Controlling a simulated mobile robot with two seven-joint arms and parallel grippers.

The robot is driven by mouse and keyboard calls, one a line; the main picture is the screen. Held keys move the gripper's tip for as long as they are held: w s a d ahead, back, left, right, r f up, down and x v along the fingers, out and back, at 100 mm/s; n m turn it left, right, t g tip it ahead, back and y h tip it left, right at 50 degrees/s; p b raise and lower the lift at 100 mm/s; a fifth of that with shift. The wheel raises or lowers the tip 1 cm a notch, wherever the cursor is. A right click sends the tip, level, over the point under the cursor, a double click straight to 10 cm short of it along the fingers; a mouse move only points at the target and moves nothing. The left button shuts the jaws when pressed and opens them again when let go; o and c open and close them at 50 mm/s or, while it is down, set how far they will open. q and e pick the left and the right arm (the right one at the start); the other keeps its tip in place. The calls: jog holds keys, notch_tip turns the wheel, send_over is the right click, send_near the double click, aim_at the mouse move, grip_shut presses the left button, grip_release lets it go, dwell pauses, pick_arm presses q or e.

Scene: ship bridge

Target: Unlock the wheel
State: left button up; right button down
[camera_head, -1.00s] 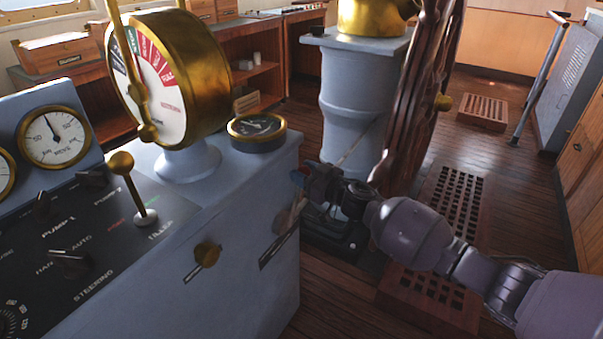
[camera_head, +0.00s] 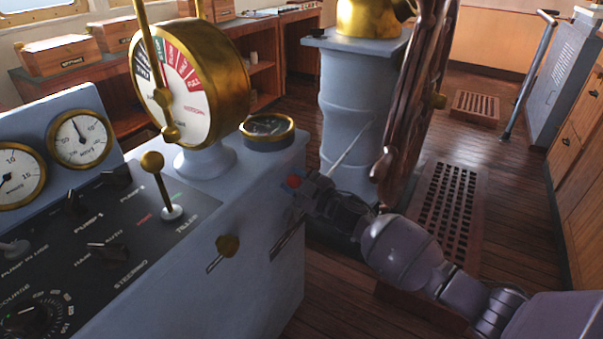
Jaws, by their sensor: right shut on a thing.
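The wooden steering wheel (camera_head: 408,110) stands upright, seen nearly edge-on, beside a grey pedestal (camera_head: 345,125) right of the grey console (camera_head: 262,300). My right gripper (camera_head: 302,189) reaches in from the lower right to the console's right side. It is shut on a small red-tipped part (camera_head: 293,181), mostly hidden by the fingers. A dark slot (camera_head: 287,242) lies just below the gripper on the console side. A brass knob (camera_head: 228,245) in a similar slot is further left. I cannot tell which part locks the wheel. My left gripper is not in view.
The console top carries a brass telegraph dial (camera_head: 192,85), a small round gauge (camera_head: 267,128) and a brass-knobbed tiller lever (camera_head: 160,185). A wooden grating (camera_head: 450,205) lies on the floor behind my right arm. Floor is open to the right, before wooden cabinets (camera_head: 580,160).

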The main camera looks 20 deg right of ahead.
aim_at(268, 198)
jog(key=s+a+n, duration=0.1)
jog(key=n, duration=0.1)
jog(key=s+a+f+n, duration=0.1)
jog(key=a, duration=0.1)
jog(key=shift+s+f+n+y, duration=0.1)
jog(key=shift+s+n+y, duration=0.2)
jog(key=shift+n, duration=0.1)
jog(key=shift+s+a+f+n, duration=0.35)
jog(key=shift+a+n, duration=0.15)
jog(key=shift+n, duration=0.15)
jog(key=shift+s+a+f+n, duration=0.25)
jog(key=shift+s+a+n, duration=0.1)
jog(key=shift+a+n, duration=0.25)
jog(key=shift+y+b, duration=0.3)
jog(key=shift+y, duration=0.1)
jog(key=shift+f, duration=0.1)
jog(key=c, duration=0.8)
grip_release()
jog(key=shift+o, duration=0.7)
jog(key=shift+s, duration=0.1)
jog(key=shift+s+d, duration=0.3)
jog(key=shift+s, duration=0.15)
jog(key=p+v, duration=0.1)
jog(key=v, duration=0.8)
jog(key=shift+s+d, duration=0.2)
jog(key=shift+s, duration=0.05)
